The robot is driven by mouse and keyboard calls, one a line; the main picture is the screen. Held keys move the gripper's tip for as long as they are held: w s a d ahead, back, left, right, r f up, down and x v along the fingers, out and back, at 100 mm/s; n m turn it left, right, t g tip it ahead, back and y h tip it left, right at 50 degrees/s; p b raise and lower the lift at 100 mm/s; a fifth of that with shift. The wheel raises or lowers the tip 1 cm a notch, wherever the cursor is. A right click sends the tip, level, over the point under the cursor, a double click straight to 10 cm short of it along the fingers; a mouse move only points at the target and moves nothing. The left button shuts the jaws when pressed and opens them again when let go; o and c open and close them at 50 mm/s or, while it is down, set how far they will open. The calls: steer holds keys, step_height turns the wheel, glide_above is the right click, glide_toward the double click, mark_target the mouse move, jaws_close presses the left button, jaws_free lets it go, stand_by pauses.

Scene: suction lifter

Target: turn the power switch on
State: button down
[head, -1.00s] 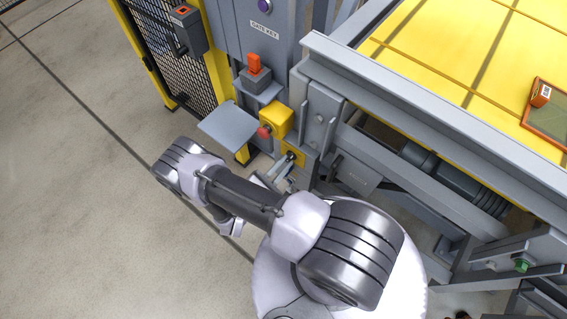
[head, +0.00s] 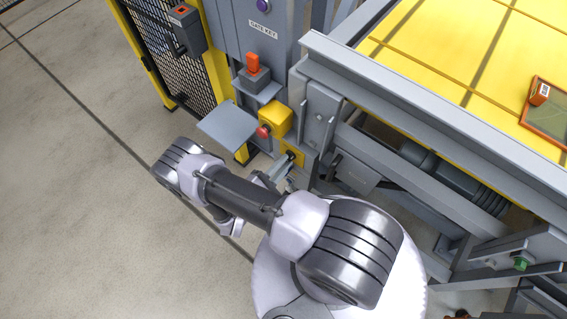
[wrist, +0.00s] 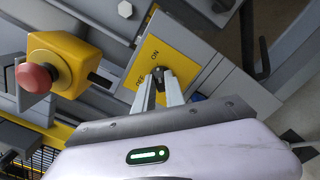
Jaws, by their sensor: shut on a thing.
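The power switch is a dark knob (wrist: 160,75) on a yellow plate (wrist: 150,56) marked ON and OFF, clear in the wrist view. In the head view the yellow plate (head: 297,154) sits low on the grey frame, below the yellow stop-button box. My gripper (wrist: 159,88) has its two pale fingers on either side of the knob and is shut on it. In the head view my gripper (head: 281,171) is at the plate, partly behind my arm. The fingertips cover part of the knob, so I cannot tell which mark it points to.
A yellow box with a red button (wrist: 36,78) is close left of the switch in the wrist view. A grey shelf (head: 228,125) juts out nearby, with an orange key (head: 254,63) above. The yellow-topped lifter table (head: 440,50) stands to the right. Open floor lies left.

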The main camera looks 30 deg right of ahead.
steer(key=c, duration=1.4)
jaws_free()
steer(key=shift+a, duration=0.1)
steer(key=p+v, duration=0.2)
steer(key=v, duration=1.5)
steer(key=shift+a, duration=0.15)
steer(key=shift+s, duration=0.1)
